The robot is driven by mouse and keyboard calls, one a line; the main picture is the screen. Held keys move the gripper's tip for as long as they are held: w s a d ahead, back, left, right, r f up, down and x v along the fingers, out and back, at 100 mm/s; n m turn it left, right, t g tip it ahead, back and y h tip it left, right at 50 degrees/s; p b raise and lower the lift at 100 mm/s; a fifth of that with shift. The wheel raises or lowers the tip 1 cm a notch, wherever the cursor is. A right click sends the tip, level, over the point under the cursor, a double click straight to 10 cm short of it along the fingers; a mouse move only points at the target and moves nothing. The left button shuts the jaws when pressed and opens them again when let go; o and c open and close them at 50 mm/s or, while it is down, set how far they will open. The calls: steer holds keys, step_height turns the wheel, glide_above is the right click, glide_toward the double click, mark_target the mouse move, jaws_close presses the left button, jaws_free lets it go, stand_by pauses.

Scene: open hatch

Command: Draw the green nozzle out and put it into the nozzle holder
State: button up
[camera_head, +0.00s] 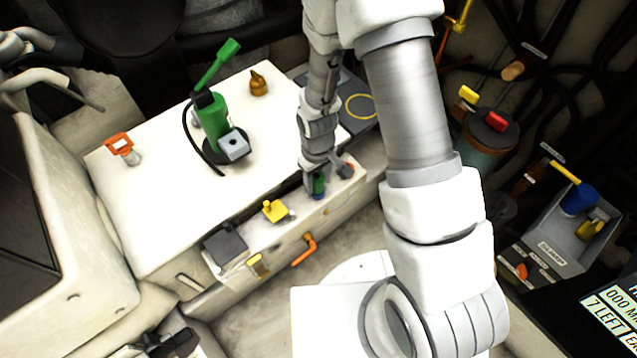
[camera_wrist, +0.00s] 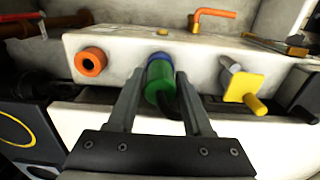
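The green nozzle (camera_wrist: 161,82) is a short cylinder with a blue collar, seated at the front face of the white panel in the wrist view. In the head view the green nozzle (camera_head: 318,184) is partly hidden by my gripper (camera_head: 317,178). In the wrist view my gripper (camera_wrist: 160,78) is open, one finger on each side of the nozzle, with a narrow gap visible at each side. A grey block with a dark hole (camera_head: 233,146), possibly the nozzle holder, stands beside the green pump-like device on the white top; no label confirms it.
The green device (camera_head: 214,112) has a raised lever and a black hose. A yellow knob (camera_head: 275,210) and an orange ring (camera_wrist: 91,61) flank the nozzle. An orange bent handle (camera_head: 305,250) sticks out below. An orange-handled piece (camera_head: 120,146) stands at left.

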mark_target(318, 177)
jaws_close()
steer(key=shift+r+p, duration=0.55)
steer(key=shift+r, duration=0.2)
stand_by(0.4)
steer(key=shift+r+p, duration=1)
steer(key=shift+r, duration=0.5)
steer(key=shift+r, duration=0.1)
steer(key=shift+r+p, duration=0.3)
steer(key=shift+p, duration=0.05)
steer(key=r+p, duration=0.3)
steer(key=r, duration=0.2)
steer(key=shift+w+a+r+p, duration=0.1)
steer(key=shift+a+p, duration=0.1)
steer(key=shift+p, duration=0.2)
steer(key=w+a+r+p, duration=0.3)
steer(key=a+r, duration=0.3)
steer(key=a, duration=0.3)
steer(key=w+a+r+p, duration=0.3)
steer(key=a+r, duration=0.3)
steer(key=a, duration=0.3)
steer(key=shift+a+p, duration=0.2)
steer(key=shift+p, duration=0.2)
